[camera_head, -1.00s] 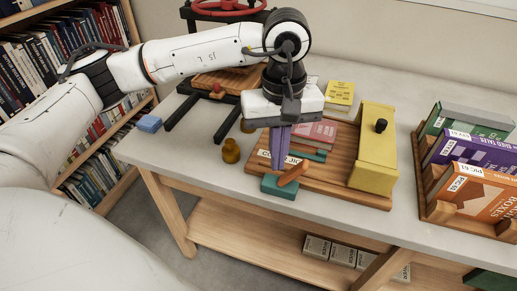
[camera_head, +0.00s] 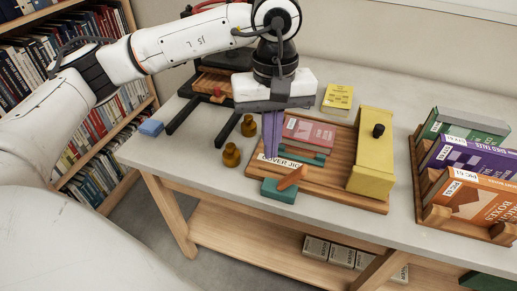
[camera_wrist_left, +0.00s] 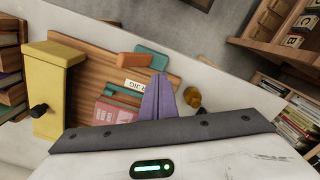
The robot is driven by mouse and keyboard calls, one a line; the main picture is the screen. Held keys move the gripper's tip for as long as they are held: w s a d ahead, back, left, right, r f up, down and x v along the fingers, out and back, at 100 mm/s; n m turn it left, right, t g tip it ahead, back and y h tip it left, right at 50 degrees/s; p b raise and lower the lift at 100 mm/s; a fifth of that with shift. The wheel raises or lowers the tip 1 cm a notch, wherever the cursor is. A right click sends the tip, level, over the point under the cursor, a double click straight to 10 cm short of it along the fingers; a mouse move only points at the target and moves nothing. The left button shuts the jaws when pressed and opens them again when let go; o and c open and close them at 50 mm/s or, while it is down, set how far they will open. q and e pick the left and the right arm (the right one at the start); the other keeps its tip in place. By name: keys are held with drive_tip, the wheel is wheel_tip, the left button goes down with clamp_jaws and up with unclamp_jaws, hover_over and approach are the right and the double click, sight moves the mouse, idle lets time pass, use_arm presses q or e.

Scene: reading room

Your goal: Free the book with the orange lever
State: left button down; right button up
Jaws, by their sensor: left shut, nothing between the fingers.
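The red book (camera_head: 307,131) lies on the wooden jig board (camera_head: 333,179), with teal pieces beside and under it. The orange lever (camera_head: 290,179) stands at the board's front left edge on a teal block (camera_head: 278,191). It also shows in the left wrist view (camera_wrist_left: 135,59). My left gripper (camera_head: 271,154) points down with its purple fingers shut and empty, just behind and left of the lever and apart from it. In the left wrist view the fingers (camera_wrist_left: 158,85) are near the jig's label. My right gripper is not in view.
A yellow block with a black knob (camera_head: 372,155) stands on the board's right. Two brass weights (camera_head: 231,155) stand left of the board. A rack of books (camera_head: 432,205) is at the right. A yellow book (camera_head: 338,97) lies behind.

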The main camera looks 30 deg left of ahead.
use_arm(q)
wheel_tip(320, 180, up, 6)
drive_tip(key=p, duration=0.2)
drive_tip(key=shift+f+p, duration=0.1)
drive_tip(key=shift+p, duration=0.3)
drive_tip(key=shift+s+f, duration=0.1)
drive_tip(key=shift+s, duration=0.05)
